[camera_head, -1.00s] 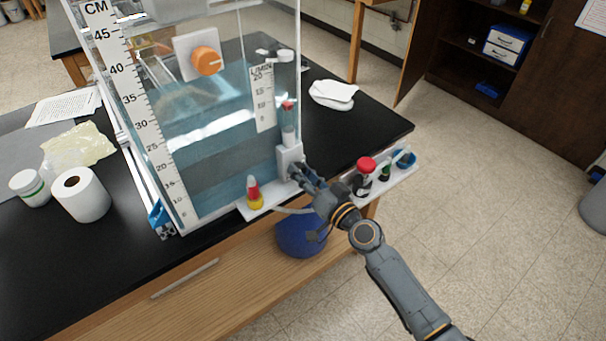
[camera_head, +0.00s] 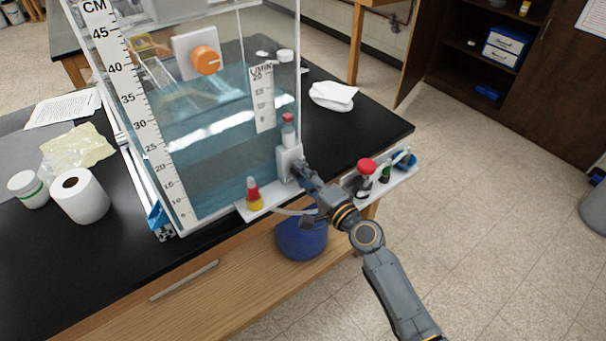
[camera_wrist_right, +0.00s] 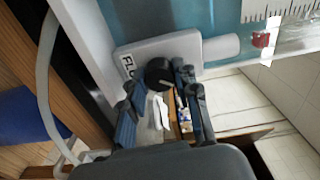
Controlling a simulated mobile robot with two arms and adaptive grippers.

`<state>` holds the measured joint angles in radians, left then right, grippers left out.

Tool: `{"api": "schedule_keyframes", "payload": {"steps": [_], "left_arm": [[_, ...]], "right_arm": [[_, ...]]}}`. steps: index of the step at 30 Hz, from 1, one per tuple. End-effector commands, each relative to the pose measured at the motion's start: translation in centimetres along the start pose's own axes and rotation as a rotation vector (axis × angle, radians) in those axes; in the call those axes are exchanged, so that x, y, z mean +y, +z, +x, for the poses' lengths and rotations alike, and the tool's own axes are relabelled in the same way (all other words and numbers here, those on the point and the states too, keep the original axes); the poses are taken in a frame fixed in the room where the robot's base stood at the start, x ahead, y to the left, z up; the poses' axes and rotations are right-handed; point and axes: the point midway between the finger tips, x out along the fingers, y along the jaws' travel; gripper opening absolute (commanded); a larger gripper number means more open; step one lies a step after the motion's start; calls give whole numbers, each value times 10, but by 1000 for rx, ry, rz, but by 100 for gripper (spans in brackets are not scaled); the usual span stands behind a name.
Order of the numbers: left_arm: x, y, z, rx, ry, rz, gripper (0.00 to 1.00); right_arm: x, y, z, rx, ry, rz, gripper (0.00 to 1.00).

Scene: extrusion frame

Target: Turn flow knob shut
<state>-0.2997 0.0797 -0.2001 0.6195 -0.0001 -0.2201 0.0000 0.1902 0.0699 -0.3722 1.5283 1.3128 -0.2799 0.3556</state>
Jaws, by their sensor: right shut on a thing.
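The flow knob (camera_wrist_right: 159,73) is a small dark round knob on a white block (camera_wrist_right: 188,50) marked "FLO", with the rest of the label covered. The block also shows in the head view (camera_head: 290,158) at the tank's lower right corner, below a clear tube with a red float (camera_head: 288,118). My right gripper (camera_wrist_right: 157,88) is shut on the knob, one finger on each side. In the head view, my right gripper (camera_head: 300,170) reaches the block from the lower right and hides the knob. My left gripper is not in view.
The water tank (camera_head: 205,140) stands on the black bench. A ledge with a red-yellow valve (camera_head: 253,193) lies left of the gripper. A red-capped part (camera_head: 367,166) on a white shelf sits close to the right of my arm. A blue bucket (camera_head: 301,236) is below.

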Motion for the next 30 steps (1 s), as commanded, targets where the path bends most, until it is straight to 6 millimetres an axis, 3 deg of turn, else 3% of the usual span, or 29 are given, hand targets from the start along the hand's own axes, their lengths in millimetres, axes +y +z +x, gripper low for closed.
{"api": "schedule_keyframes", "payload": {"steps": [18, 30], "left_arm": [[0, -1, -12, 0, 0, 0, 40], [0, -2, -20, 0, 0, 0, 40]], "right_arm": [[0, 0, 0, 1, 1, 584, 0], [1, 0, 0, 1, 1, 864, 0]]}}
